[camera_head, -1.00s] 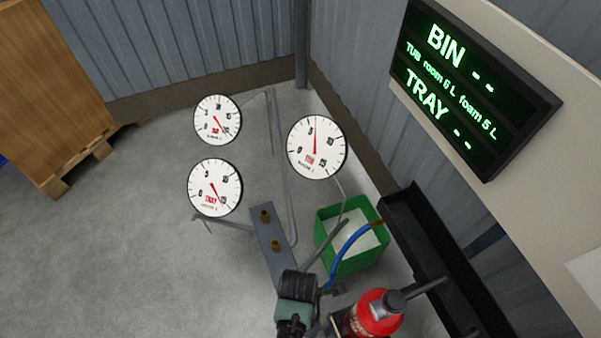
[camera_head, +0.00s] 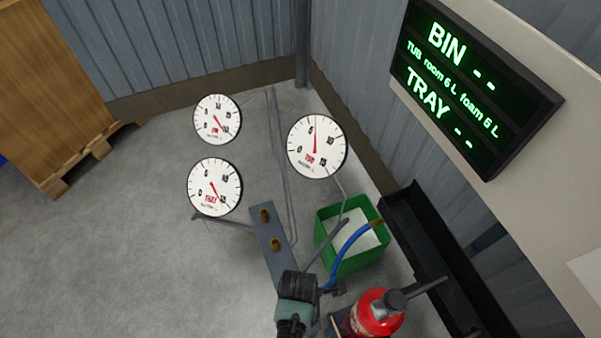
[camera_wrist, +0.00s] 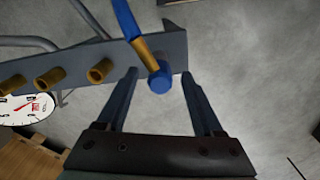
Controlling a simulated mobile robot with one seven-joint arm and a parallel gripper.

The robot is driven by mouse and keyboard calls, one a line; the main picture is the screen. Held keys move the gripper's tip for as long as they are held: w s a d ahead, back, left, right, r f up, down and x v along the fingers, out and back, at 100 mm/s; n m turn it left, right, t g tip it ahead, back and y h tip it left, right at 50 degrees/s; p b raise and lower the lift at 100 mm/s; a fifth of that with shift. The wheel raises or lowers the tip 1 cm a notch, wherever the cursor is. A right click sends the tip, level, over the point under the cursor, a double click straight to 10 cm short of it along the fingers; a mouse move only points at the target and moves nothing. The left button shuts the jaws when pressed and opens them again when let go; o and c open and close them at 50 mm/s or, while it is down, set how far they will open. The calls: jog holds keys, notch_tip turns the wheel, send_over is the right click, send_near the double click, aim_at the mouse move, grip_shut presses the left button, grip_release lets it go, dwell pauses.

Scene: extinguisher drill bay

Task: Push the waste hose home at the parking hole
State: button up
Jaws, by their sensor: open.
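A blue hose (camera_wrist: 124,18), which I take to be the waste hose, enters the wrist view from the top. Below it are a brass-coloured length (camera_wrist: 146,52) and a round blue end (camera_wrist: 160,83). That end lies between the fingers of my gripper (camera_wrist: 160,74), which are open with a gap on both sides. It is at the right part of a grey rail (camera_wrist: 178,48) with several brass sockets (camera_wrist: 48,78). I cannot tell how deep it sits, or which hole is the parking hole. The blue hose also shows in the head view (camera_head: 347,241); my fingertips are unclear there.
A green tub (camera_head: 322,222) with whitish contents stands right of the rail (camera_head: 268,237). A red extinguisher (camera_head: 377,311) is close to my arm. Three dials (camera_head: 317,146) stand behind. A dark trough (camera_head: 430,255) runs along the right wall.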

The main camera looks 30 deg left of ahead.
notch_tip(320, 180, up, 13)
jog(key=p, duration=0.2)
dwell(0.3)
jog(key=shift+a, duration=0.1)
